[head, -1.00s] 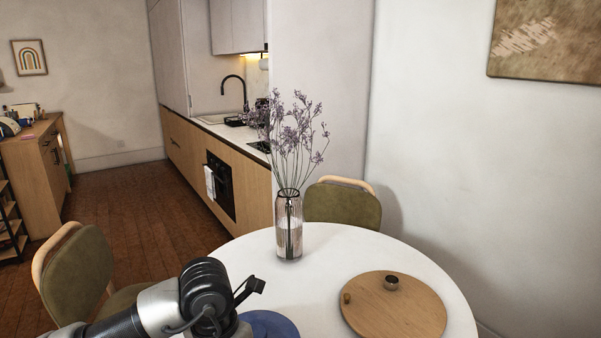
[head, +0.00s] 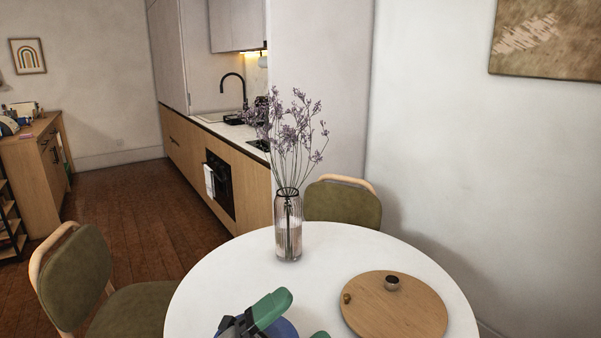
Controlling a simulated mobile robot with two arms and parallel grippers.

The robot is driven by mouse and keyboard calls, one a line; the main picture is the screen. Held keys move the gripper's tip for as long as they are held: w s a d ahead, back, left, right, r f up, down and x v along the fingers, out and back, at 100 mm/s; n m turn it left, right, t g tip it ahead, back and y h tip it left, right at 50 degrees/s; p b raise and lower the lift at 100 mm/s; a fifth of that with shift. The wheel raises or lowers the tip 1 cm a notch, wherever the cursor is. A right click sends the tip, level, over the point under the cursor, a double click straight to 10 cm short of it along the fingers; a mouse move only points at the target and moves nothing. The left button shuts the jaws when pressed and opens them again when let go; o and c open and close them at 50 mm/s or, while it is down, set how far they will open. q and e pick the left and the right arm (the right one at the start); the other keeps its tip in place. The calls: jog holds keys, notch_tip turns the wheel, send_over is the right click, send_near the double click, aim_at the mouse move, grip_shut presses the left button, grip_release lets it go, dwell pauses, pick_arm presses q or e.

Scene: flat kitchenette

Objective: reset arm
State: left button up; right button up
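My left gripper (head: 296,321) is at the bottom edge of the head view, over the near part of the round white table (head: 215,284). Its two green fingers are apart with nothing between them that I can see. The lower finger and most of the wrist are cut off by the frame edge. A blue plate (head: 284,328) lies on the table, partly hidden by the gripper. My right gripper is not in view.
A glass vase (head: 288,240) with purple flowers stands towards the table's far side. Green chairs stand left (head: 78,275) and behind (head: 342,205). The table's left part is clear.

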pick_arm(q)
jog(key=w+a+f+n+t+y, duration=0.4)
jog(key=a+n+t+y, duration=0.4)
jog(key=n+t+y, duration=0.55)
jog(key=s+a+f+n+g+y, duration=0.1)
jog(key=a+f+n+g+y, duration=0.35)
jog(key=f, duration=0.25)
jog(key=s+a+f+n+g+y, duration=0.1)
jog(key=a+f+n+g+y, duration=0.3)
jog(key=f+n, duration=0.25)
jog(key=s+a+f+n+g, duration=0.1)
jog(key=s+a+f+g, duration=0.1)
jog(key=s+f+g, duration=0.6)
jog(key=s+a+f+g, duration=0.2)
jog(key=s+f+g, duration=0.3)
jog(key=s, duration=0.5)
notch_tip(320, 180, down, 26)
jog(key=p, duration=0.1)
jog(key=s+a+f+g, duration=0.1)
jog(key=s+a+f, duration=0.1)
jog(key=s+f, duration=1.2)
jog(key=s+p, duration=0.1)
jog(key=s, duration=0.1)
jog(key=shift+s+a+f, duration=0.2)
jog(key=shift+s+a, duration=0.05)
jog(key=shift+s, duration=0.1)
